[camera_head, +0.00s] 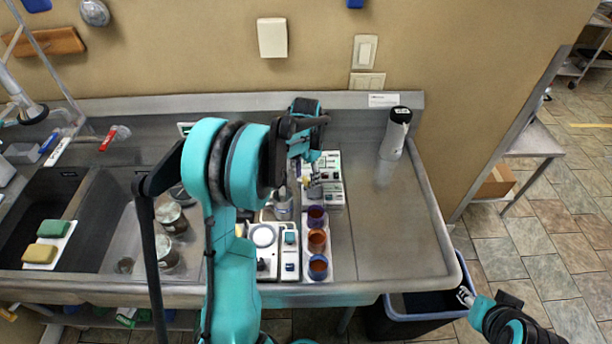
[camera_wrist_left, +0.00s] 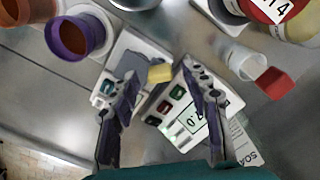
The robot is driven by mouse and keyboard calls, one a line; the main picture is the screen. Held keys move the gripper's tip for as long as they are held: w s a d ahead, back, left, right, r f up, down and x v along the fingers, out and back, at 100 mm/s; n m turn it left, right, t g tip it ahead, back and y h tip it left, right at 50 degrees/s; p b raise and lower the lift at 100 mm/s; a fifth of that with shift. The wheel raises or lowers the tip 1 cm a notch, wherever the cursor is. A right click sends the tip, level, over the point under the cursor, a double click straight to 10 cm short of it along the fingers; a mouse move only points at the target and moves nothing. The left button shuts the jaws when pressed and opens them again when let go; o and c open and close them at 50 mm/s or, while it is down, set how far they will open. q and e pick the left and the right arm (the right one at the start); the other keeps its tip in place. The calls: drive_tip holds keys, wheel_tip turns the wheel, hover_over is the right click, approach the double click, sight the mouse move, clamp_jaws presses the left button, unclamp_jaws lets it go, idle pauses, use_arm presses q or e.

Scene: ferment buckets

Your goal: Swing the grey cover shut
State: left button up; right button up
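A white meter (camera_head: 330,170) with coloured buttons and a display stands on the counter at the back, partly hidden by my left arm. The meter also shows in the left wrist view (camera_wrist_left: 187,128). A grey part (camera_wrist_left: 128,64), seemingly the cover, shows on its white body beside a small yellow piece (camera_wrist_left: 159,74); its hinge and angle are unclear. My left gripper (camera_head: 312,178) is over the meter. Its two fingers are spread, with the yellow piece visible between them (camera_wrist_left: 160,80); contact with the cover cannot be told. My right gripper (camera_head: 465,296) is low at the right, its finger opening unclear.
Coloured cups (camera_head: 317,240) with brown contents stand in a row in front of the meter. A white scale (camera_head: 264,237) is beside them. A white cylinder with a black top (camera_head: 396,132) stands at the back right. The counter's right side (camera_head: 400,225) is clear.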

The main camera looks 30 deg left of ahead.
sight(306, 178)
use_arm(q)
wheel_tip(306, 178, up, 12)
idle(0.6)
idle(0.4)
drive_tip(key=s+d+f+n+t+b, duration=0.1)
drive_tip(key=s+d+f+t+b, duration=0.2)
drive_tip(key=s+d, duration=0.4)
drive_tip(key=s+d+f+n+t+b, duration=0.1)
drive_tip(key=s+d+f+t+b, duration=0.2)
drive_tip(key=s+d, duration=0.5)
drive_tip(key=s+f+t, duration=0.1)
drive_tip(key=s, duration=0.3)
drive_tip(key=shift+d+f+n, duration=0.25)
drive_tip(key=shift+n, duration=0.05)
idle(0.8)
